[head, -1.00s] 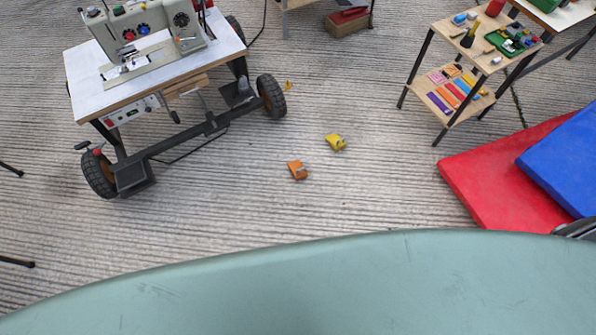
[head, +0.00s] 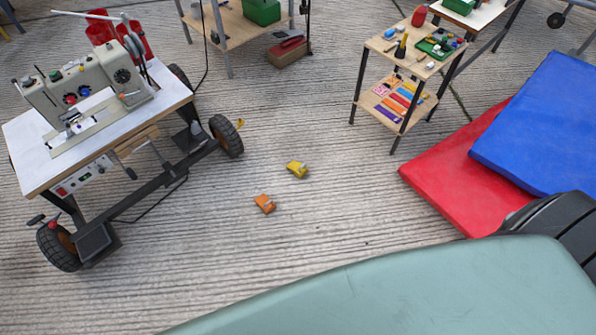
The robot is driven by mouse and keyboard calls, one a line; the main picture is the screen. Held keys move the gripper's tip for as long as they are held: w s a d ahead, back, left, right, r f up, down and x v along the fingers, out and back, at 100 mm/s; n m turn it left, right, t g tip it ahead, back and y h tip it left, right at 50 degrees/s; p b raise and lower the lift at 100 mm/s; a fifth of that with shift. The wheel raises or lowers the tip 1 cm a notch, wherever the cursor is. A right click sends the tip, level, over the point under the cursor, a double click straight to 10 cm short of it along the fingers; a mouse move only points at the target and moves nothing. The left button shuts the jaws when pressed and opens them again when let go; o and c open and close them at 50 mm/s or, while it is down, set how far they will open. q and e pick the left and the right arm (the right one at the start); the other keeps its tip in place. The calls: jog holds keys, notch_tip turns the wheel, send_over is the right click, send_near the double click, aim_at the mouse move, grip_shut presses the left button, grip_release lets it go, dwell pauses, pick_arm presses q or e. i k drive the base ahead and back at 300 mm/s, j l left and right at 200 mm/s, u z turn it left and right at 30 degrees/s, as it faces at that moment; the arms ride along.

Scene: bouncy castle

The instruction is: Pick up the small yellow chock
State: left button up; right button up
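A small yellow chock (head: 297,169) lies on the grooved concrete floor near the middle of the head view. An orange chock (head: 265,204) lies apart from it, lower and to the left. Another small yellow-orange piece (head: 240,123) sits on the floor beside the cart's far right wheel; it is too small to make out well. Neither of my grippers is in view.
A wheeled cart (head: 151,130) with a sewing machine (head: 90,95) stands at left. A two-tier shelf table (head: 385,110) stands at upper right. Red (head: 450,180) and blue (head: 545,125) mats lie at right. Floor around the chocks is clear.

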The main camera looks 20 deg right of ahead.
aim_at(296, 165)
jog(key=i+l+z, duration=0.15)
jog(key=i, duration=0.4)
jog(key=i+l+z, duration=0.15)
jog(key=i, duration=0.35)
jog(key=i+l+z, duration=0.15)
jog(key=i, duration=0.4)
